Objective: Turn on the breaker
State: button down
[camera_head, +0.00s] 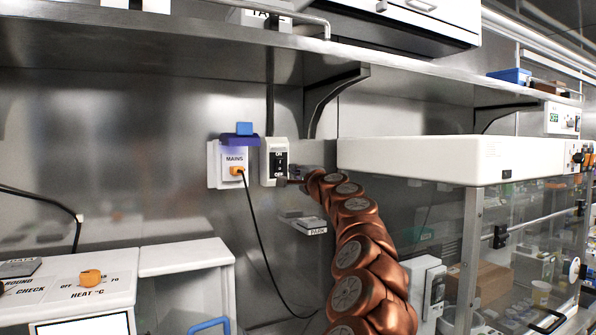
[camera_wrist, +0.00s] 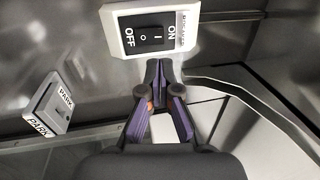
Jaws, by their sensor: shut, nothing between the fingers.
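The breaker (camera_head: 266,162) is a pale box on the steel wall, with ON above and OFF below its black rocker switch. In the wrist view the breaker (camera_wrist: 112,36) is turned sideways, OFF at left and ON at right, with the rocker (camera_wrist: 150,40) between them. I cannot tell which side of the rocker is pressed. My gripper (camera_wrist: 159,66) is shut and empty, its fingertips just below the box's edge in that view. In the head view my gripper (camera_head: 289,182) is at the box's lower right, near the OFF end. Contact cannot be told.
A MAINS socket (camera_head: 213,165) with an orange plug and black cable is left of the breaker. A PARK holder (camera_head: 316,231) is on the wall below. A shelf (camera_head: 180,48) with a bracket hangs above. A white-topped clear enclosure (camera_head: 430,158) stands at right.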

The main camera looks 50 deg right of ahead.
aim_at(280, 161)
jog(key=p+x, duration=0.2)
jog(key=x, duration=0.3)
jog(key=shift+d+r, duration=0.1)
jog(key=shift+r, duration=0.05)
jog(key=shift+w+d+p, duration=0.1)
jog(key=shift+w+p, duration=0.4)
jog(key=shift+w, duration=0.1)
jog(key=shift+w+d+r+p, duration=0.2)
jog(key=shift+w+r+p, duration=0.05)
jog(key=shift+w+p, duration=0.25)
jog(key=shift+w+d+f, duration=0.1)
jog(key=shift+w, duration=0.2)
jog(key=shift+w, duration=0.1)
